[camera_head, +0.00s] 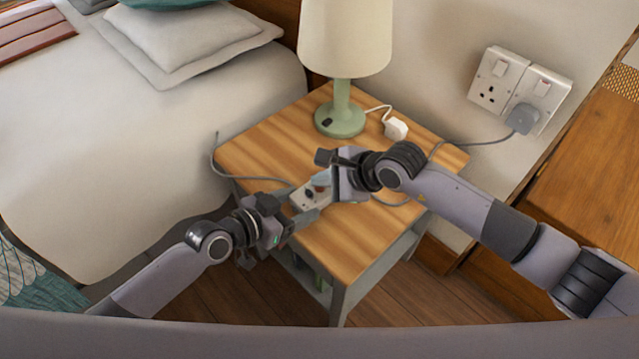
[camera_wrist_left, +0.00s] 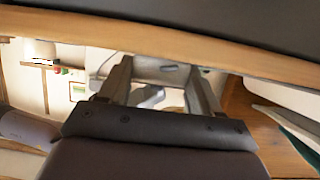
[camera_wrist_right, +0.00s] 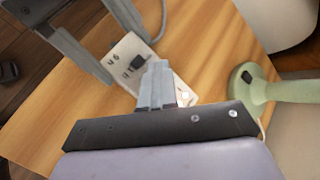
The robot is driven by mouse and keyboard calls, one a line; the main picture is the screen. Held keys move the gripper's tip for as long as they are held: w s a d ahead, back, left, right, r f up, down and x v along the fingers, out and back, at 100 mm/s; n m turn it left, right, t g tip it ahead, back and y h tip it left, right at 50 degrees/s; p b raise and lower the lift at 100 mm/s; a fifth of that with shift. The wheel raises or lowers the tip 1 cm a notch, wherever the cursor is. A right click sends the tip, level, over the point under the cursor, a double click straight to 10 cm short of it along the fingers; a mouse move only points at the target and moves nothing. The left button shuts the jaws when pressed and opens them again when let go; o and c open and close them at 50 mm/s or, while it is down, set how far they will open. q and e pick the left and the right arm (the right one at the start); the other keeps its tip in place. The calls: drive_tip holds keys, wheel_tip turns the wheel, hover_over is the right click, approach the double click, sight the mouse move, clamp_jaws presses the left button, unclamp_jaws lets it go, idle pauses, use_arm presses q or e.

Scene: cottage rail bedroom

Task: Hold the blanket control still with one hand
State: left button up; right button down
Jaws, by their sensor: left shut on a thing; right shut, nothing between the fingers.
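The white blanket control (camera_head: 303,201) lies on the wooden bedside table, near its front left edge. It also shows in the right wrist view (camera_wrist_right: 128,46), with dark marks and a black switch on its face. My left gripper (camera_head: 309,199) is shut on the control, one finger on each side. In the left wrist view its fingers (camera_wrist_left: 160,78) stand apart with the pale control between them. My right gripper (camera_head: 322,181) is shut and empty, its fingertips close over the control's far end. In the right wrist view the closed fingertips (camera_wrist_right: 158,72) hide part of it; contact is unclear.
The bedside table (camera_head: 250,150) holds a green lamp (camera_head: 341,118) and a loose white plug (camera_head: 396,128) behind my grippers. A grey cable runs from a wall plug (camera_head: 523,118) towards the control; another runs left towards the bed (camera_head: 110,150). The table's front right is clear.

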sight(323, 190)
drive_tip(key=shift+r, duration=0.75)
wheel_tip(323, 190, up, 5)
drive_tip(key=shift+r, duration=0.1)
idle(0.3)
idle(0.4)
use_arm(q)
drive_tip(key=o, duration=1.2)
